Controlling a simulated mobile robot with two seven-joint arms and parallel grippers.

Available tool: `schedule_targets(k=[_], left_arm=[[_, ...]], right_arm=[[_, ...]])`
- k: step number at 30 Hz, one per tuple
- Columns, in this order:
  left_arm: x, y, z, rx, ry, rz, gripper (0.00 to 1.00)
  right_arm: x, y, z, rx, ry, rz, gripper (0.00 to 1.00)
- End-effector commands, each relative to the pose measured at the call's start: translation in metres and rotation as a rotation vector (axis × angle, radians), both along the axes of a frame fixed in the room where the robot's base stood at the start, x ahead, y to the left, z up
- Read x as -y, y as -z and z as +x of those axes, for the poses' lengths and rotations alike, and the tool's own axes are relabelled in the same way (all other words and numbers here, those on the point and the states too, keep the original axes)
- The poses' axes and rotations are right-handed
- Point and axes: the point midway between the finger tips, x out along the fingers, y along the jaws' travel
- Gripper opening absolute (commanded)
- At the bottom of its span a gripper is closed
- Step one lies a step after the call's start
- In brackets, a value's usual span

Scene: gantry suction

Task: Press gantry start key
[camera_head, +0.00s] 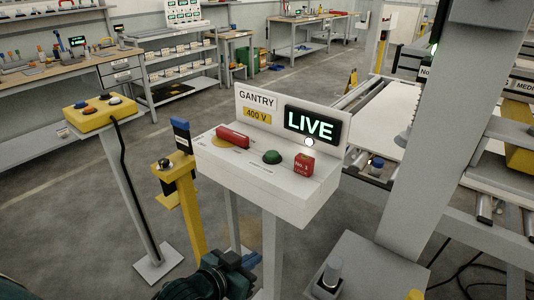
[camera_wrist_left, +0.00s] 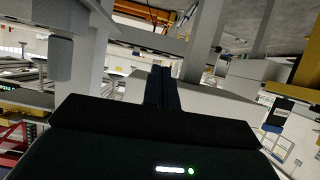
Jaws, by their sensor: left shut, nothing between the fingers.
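The white gantry console (camera_head: 225,162) stands on posts in the middle of the head view. Its upright panel reads GANTRY, 400 V and LIVE on a lit display (camera_head: 310,124). On its sloped top are a red handle (camera_head: 232,136), a green dome button (camera_head: 272,157), a red tag marked No. 3 LOCK (camera_head: 303,165) and a glowing white lamp (camera_head: 309,142). My left gripper (camera_head: 251,260) is low in the head view, below and in front of the console, apart from it. Its fingers are shut and empty, also in the left wrist view (camera_wrist_left: 161,88). My right gripper is not seen.
A yellow button box (camera_head: 98,116) with several coloured buttons stands on a post at left. A yellow post (camera_head: 185,205) stands beside the console. A thick grey gantry column (camera_head: 425,150) and a conveyor (camera_head: 375,107) are at right. Open grey floor lies between the left post and benches.

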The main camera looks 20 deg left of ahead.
Motion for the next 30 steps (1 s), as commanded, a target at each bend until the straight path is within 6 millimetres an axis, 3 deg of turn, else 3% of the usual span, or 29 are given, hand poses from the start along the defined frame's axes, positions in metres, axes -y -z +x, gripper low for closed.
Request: schedule_targets(k=[1,4,9,12,18,30], left_arm=[[-0.008,-0.032,0.029,0.054,0.015,0.011,0.0],[-0.021,-0.088,0.067,0.113,0.027,0.016,0.0],[-0.041,-0.17,0.1,0.181,0.025,0.034,0.0],[-0.049,-0.201,0.107,0.204,0.019,0.043,0.0],[-0.055,-0.224,0.11,0.217,0.011,0.047,0.0],[-0.053,-0.223,0.116,0.217,0.01,0.045,0.0]], right_arm=[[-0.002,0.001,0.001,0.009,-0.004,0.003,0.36],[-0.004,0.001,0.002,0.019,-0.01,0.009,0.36],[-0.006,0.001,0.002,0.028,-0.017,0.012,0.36],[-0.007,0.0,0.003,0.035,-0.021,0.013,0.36],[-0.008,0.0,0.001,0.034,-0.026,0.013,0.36],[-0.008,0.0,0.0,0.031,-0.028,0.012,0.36]])
